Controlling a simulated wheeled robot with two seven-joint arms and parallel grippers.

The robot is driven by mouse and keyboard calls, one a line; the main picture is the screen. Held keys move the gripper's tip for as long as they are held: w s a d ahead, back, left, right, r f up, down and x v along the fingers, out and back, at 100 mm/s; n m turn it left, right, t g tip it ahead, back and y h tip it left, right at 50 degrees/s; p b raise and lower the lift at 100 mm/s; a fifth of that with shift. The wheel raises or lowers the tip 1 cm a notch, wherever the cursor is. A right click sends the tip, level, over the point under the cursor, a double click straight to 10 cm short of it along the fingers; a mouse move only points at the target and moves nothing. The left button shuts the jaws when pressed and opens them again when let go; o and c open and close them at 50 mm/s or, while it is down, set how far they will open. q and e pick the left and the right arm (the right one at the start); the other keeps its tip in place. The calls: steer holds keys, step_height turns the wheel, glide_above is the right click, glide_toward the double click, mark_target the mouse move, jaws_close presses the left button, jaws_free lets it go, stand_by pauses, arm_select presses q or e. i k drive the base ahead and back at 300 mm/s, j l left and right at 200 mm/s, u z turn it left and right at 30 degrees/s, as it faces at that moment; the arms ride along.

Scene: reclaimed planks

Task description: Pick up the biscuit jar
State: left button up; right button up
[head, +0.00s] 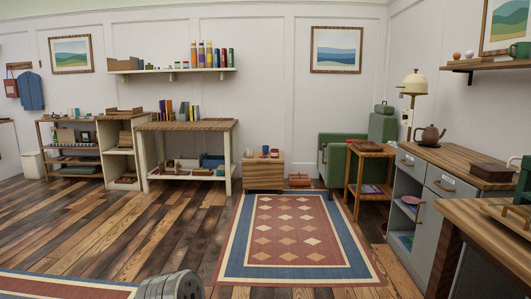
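I cannot make out a biscuit jar for certain in the head view. Small blue and red containers (270,152) stand on a low wooden cabinet (263,174) by the back wall, too small to identify. Neither of my grippers shows in this view.
A patterned rug (290,238) lies on open floor in the middle. A workbench (187,126), a green armchair (340,156), a side table (369,150) and a grey counter (450,156) line the walls. A ribbed grey object (172,287) is at the bottom edge.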

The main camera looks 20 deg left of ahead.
mark_target(274, 153)
steer(key=i+j+u, duration=0.3)
steer(key=i, duration=0.45)
steer(key=i+u, duration=0.3)
steer(key=i, duration=3.15)
